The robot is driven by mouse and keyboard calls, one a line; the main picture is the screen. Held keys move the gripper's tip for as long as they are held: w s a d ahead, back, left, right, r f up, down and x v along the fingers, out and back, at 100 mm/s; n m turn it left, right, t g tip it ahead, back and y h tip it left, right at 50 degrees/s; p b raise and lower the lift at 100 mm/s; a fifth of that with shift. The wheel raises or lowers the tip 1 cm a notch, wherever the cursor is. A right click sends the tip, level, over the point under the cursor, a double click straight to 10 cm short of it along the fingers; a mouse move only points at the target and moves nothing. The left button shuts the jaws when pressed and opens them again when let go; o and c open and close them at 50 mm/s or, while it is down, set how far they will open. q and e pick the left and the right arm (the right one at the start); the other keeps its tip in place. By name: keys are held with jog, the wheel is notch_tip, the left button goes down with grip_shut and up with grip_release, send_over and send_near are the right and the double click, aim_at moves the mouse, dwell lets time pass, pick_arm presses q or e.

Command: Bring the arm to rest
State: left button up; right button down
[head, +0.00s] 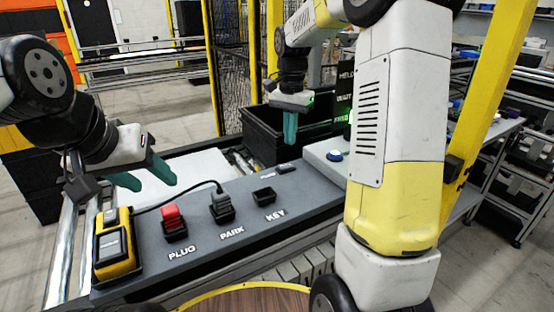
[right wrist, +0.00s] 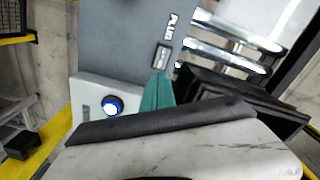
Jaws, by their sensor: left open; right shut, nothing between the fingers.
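My left gripper (head: 152,180) is open and empty, with teal fingers, above the left part of the grey console (head: 300,205). My right arm (head: 400,130) rises large in front of the console. Its gripper (head: 290,138) points down at the console's back edge, near the black bin. Its teal fingers are shut with nothing between them. In the right wrist view the shut fingers (right wrist: 157,92) show near a small dark slot piece (right wrist: 161,57) on the console; I cannot tell a touch.
A red plug (head: 172,216) sits at PLUG and a grey cabled connector (head: 221,205) at PARK. The KEY socket (head: 264,196) looks empty. A yellow device (head: 117,247) stands at the left end. A black bin (head: 262,135) is behind; a blue button (head: 334,156) is at right.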

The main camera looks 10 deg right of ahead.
jog(key=s+a+r+n+t+y, duration=0.1)
jog(key=s+r+n+t, duration=0.2)
jog(key=s, duration=0.9)
jog(key=s+a+r+n+t+y, duration=0.1)
jog(key=s+n, duration=0.4)
jog(key=s, duration=0.7)
jog(key=shift+s+r+n+t, duration=0.15)
jog(key=shift+r+n+t, duration=0.15)
jog(key=shift+r+t, duration=0.7)
